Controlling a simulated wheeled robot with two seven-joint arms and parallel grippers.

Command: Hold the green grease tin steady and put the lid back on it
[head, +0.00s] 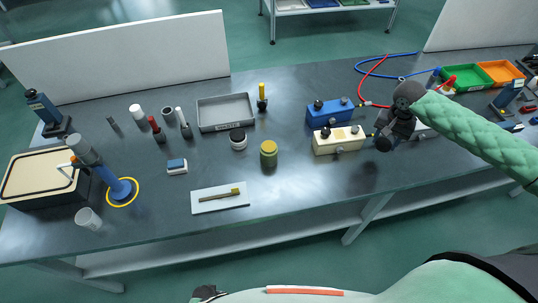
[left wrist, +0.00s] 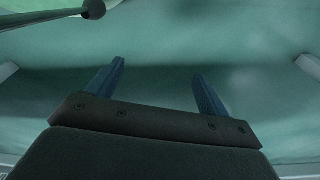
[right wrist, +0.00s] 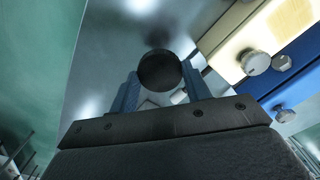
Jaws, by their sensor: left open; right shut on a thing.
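The green grease tin (head: 268,158) stands upright on the bench, near its front middle, with a yellowish top. My right gripper (head: 390,134) is above the bench to the right of the tin and well apart from it. In the right wrist view it is shut on a dark round thing (right wrist: 160,71), which looks like the lid. My left gripper (left wrist: 158,85) is open and empty over the floor. Neither gripper touches the tin.
A white board with a brush (head: 220,206) lies in front. Cream (head: 338,145) and blue (head: 322,113) boxes stand between tin and right gripper.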

